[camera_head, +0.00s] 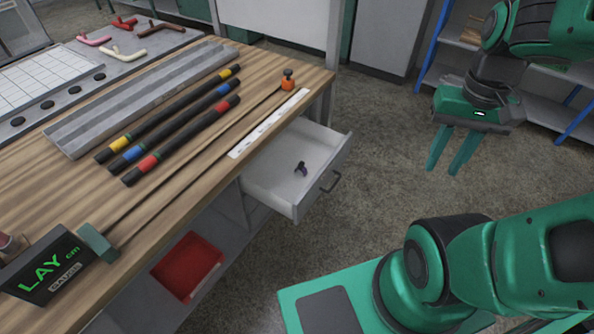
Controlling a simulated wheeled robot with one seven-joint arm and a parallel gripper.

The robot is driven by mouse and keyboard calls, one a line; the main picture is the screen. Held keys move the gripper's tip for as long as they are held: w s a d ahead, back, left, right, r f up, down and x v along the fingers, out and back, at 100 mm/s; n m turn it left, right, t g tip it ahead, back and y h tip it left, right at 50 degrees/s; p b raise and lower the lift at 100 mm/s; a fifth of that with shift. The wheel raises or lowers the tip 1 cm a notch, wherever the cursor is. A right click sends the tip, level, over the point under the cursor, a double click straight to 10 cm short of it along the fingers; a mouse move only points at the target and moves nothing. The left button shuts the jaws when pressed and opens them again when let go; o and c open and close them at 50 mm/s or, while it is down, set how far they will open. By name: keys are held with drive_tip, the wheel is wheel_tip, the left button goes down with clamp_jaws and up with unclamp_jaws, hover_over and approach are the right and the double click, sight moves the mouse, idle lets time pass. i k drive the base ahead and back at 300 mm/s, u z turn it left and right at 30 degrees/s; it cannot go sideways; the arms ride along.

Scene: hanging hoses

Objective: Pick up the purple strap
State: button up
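A small dark purple strap (301,168) lies inside the open white drawer (272,188), towards its right side. The drawer is pulled out from under the wooden workbench. My gripper (440,167) hangs in the air to the right of the drawer, well apart from the strap. Its two green fingers point down and are spread with a gap between them. Nothing shows between them. The strap is too small to make out its exact shape.
The workbench (190,170) holds several banded black hoses, a grey channel tray (140,95), a white ruler strip (268,124) and a LAY gauge box (42,266). A red bin (187,267) sits below. Blue-framed shelving (450,55) stands behind my arm. Floor between drawer and gripper is clear.

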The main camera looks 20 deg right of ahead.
sight(301, 165)
drive_tip(key=z, duration=1.85)
drive_tip(key=k, duration=0.95)
drive_tip(key=u, duration=1.45)
drive_tip(key=i, duration=1)
drive_tip(key=z, duration=0.1)
